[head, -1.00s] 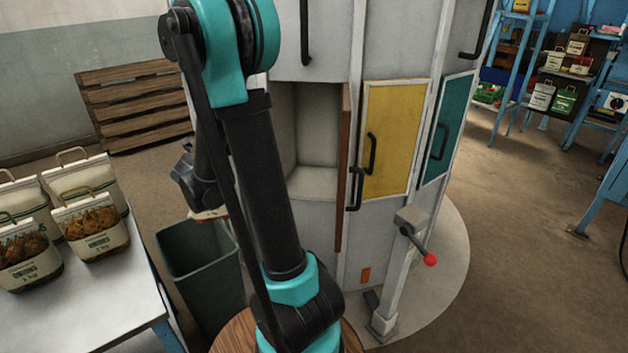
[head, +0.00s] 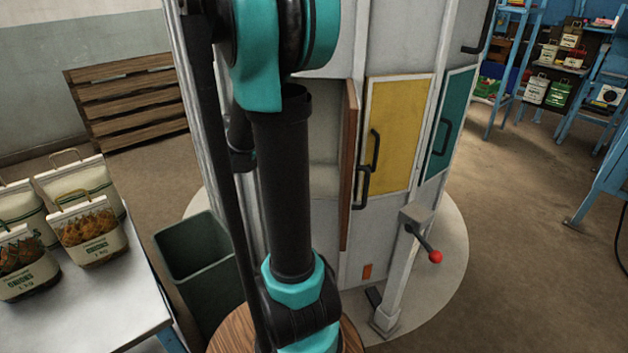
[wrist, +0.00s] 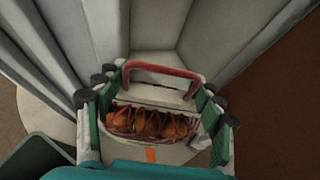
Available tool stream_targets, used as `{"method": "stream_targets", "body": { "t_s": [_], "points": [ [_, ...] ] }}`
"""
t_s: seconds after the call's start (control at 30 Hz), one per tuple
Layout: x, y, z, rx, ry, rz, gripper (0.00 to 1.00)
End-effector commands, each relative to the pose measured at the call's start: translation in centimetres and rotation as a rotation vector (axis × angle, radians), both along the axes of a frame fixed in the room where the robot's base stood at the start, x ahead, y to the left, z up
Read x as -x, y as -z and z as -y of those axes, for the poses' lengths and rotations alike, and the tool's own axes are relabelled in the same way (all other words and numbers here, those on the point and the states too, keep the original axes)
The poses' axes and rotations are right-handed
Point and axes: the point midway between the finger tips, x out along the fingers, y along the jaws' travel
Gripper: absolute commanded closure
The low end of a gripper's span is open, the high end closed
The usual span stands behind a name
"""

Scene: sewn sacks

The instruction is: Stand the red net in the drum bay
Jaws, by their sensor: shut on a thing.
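In the wrist view my gripper (wrist: 155,125) is shut on the red net (wrist: 150,122), a small sack with a red handle, a pale top band and orange-brown contents behind red mesh. A finger presses on each side of it. The open drum bay (wrist: 208,40) with pale walls lies just beyond the sack, and I cannot tell whether the sack is past its opening. In the head view the bay (head: 324,135) is partly covered by my arm, which also hides my gripper and the sack. The bay's brown door (head: 349,165) stands open at its right edge.
A yellow door (head: 395,135) and a teal door (head: 452,125) are shut on the drum's right. A lever with a red knob (head: 435,257) juts out in front. A green bin (head: 195,255) stands left, beside a table (head: 95,310) with several sacks.

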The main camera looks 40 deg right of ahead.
Motion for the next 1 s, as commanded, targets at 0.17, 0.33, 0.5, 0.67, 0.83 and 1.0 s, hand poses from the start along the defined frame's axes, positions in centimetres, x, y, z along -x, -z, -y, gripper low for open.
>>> {"method": "stream_targets", "body": {
  "t_s": [0.17,0.33,0.5,0.67,0.83,1.0],
  "points": [
    [1.2,-0.7,1.5,0.007,0.053,0.006,0.92],
    [0.8,-0.8,3.0,0.008,0.065,0.006,0.92],
    [-0.6,-0.8,5.7,0.008,0.064,0.007,0.92],
    [-2.0,-0.7,8.6,0.007,0.064,0.006,0.92],
    [-3.5,-0.7,11.8,0.008,0.063,0.007,0.92],
    [-5.1,-0.7,14.7,0.008,0.062,0.007,0.92]
  ]
}}
